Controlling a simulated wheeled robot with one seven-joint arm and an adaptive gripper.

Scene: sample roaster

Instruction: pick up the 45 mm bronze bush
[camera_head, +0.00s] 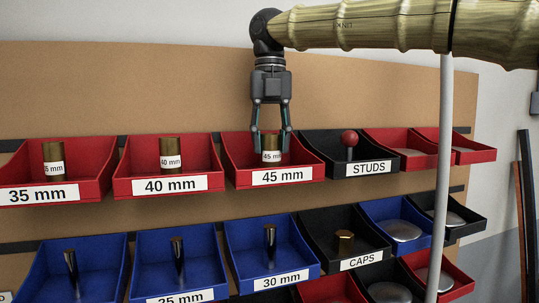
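The 45 mm bronze bush (271,144) stands upright in the red bin (301,167) labelled "45 mm", with a white "45 mm" band on its side. My gripper (271,150) points straight down over this bin from above. Its two fingers are apart, one on the left and one on the right of the bush, with their tips down at about the height of its label. Whether the fingers touch the bush I cannot tell; narrow gaps seem to show beside it. The bush's base is hidden behind the bin's front wall.
Red bins labelled 40 mm (167,184) and 35 mm (37,194) stand to the left, each with a similar bush. A black STUDS bin (367,169) with a red-knobbed stud is close on the right. Blue bins (270,281) with thin pieces hang below. A brown board is behind.

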